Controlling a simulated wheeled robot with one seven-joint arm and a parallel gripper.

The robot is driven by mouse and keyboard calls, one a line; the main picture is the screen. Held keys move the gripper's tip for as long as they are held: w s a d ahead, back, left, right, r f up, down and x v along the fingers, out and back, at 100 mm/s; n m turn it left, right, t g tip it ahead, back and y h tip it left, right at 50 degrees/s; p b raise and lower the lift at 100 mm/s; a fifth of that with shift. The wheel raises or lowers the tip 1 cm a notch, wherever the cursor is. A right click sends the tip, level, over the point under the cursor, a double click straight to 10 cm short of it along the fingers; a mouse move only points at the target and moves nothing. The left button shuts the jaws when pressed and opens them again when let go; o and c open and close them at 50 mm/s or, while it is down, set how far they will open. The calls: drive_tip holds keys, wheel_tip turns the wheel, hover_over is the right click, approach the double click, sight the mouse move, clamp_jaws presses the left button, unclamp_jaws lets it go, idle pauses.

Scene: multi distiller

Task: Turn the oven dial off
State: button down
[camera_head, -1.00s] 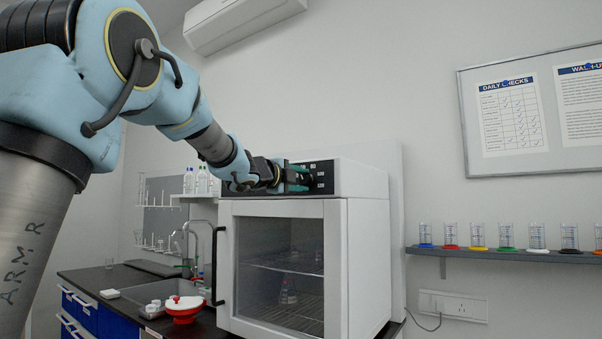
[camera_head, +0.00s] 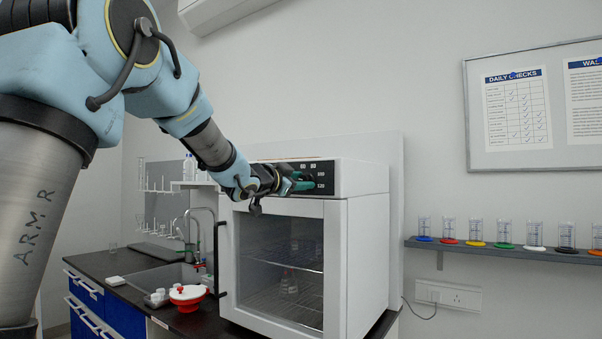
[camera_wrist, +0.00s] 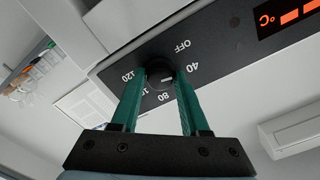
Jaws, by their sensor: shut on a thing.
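The oven (camera_head: 345,255) stands on the counter, with a black control panel along its top front. In the wrist view the round black dial (camera_wrist: 159,75) sits on the panel (camera_wrist: 205,62), ringed by the labels OFF, 40, 80, 100 and 120. A small white mark shows on the dial's right part; I cannot tell exactly which label it points to. My gripper (camera_wrist: 161,78) has its two green fingers on either side of the dial, shut on it. In the head view my gripper (camera_head: 304,184) is at the panel and hides the dial.
Left are a sink tap (camera_head: 197,222) and a red-and-white container (camera_head: 188,297). A shelf (camera_head: 500,248) of coloured-base cylinders is at the right.

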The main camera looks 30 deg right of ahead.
drive_tip(key=n, duration=0.1)
drive_tip(key=n+p, duration=0.2)
drive_tip(key=shift+r+n, duration=0.25)
drive_tip(key=shift+n, duration=0.15)
drive_tip(key=shift+f+n+p, duration=0.1)
drive_tip(key=shift+n+p, duration=1.1)
drive_tip(key=shift+n, duration=0.5)
drive_tip(key=shift+c, duration=2.2)
unclamp_jaws()
drive_tip(key=shift+f, duration=0.1)
drive_tip(key=shift+s+a+f+b, duration=0.1)
drive_tip(key=shift+s+a+b, duration=0.15)
drive_tip(key=shift+a, duration=0.2)
drive_tip(key=b+v, duration=0.3)
drive_tip(key=v, duration=0.6)
drive_tip(key=shift+s+a, duration=0.15)
drive_tip(key=shift+a, duration=0.15)
